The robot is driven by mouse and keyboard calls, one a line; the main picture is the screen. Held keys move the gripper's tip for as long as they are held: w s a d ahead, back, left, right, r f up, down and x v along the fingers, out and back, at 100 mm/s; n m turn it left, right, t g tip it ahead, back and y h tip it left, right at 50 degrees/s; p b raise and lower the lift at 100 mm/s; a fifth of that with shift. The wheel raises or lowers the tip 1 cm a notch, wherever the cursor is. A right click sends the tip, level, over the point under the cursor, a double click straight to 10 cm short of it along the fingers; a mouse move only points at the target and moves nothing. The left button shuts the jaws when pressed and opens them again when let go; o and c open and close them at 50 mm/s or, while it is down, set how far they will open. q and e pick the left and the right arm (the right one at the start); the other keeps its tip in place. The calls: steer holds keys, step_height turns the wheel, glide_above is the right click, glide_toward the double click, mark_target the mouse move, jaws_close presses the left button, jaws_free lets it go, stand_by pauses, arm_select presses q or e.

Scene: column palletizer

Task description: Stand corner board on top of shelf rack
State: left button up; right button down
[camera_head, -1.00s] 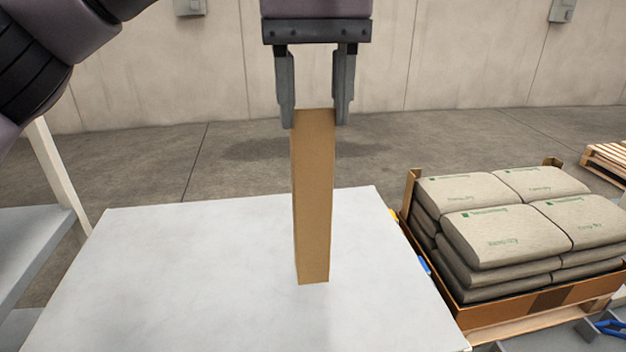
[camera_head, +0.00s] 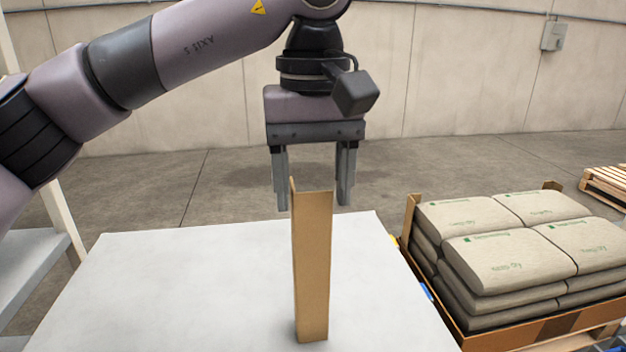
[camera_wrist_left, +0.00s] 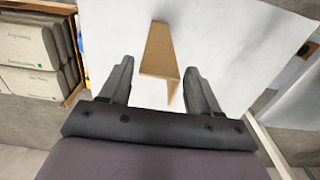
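The corner board (camera_head: 313,265), a tall narrow brown L-shaped piece, stands upright on a broad white flat top (camera_head: 190,285), apparently the shelf rack's top. Its foot appears to rest near the front of that surface. My left gripper (camera_head: 312,207) is at the board's upper end, pointing down. Its fingers are apart, one to each side of the board, with gaps showing. The left wrist view also shows the board (camera_wrist_left: 160,50) between the spread fingers, touching neither. My right gripper is in neither view.
A pallet stack of grey-beige bags (camera_head: 510,240) with a brown cardboard edge stands right of the white top. A wooden pallet (camera_head: 607,186) lies at the far right. A grey shelf with a white post (camera_head: 62,215) is at the left. The white top around the board is clear.

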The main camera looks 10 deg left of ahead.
arm_select(q)
steer(key=shift+o, duration=0.2)
steer(key=shift+r, duration=0.15)
step_height(320, 180, up, 12)
steer(key=p, duration=0.4)
steer(key=shift+s, duration=0.1)
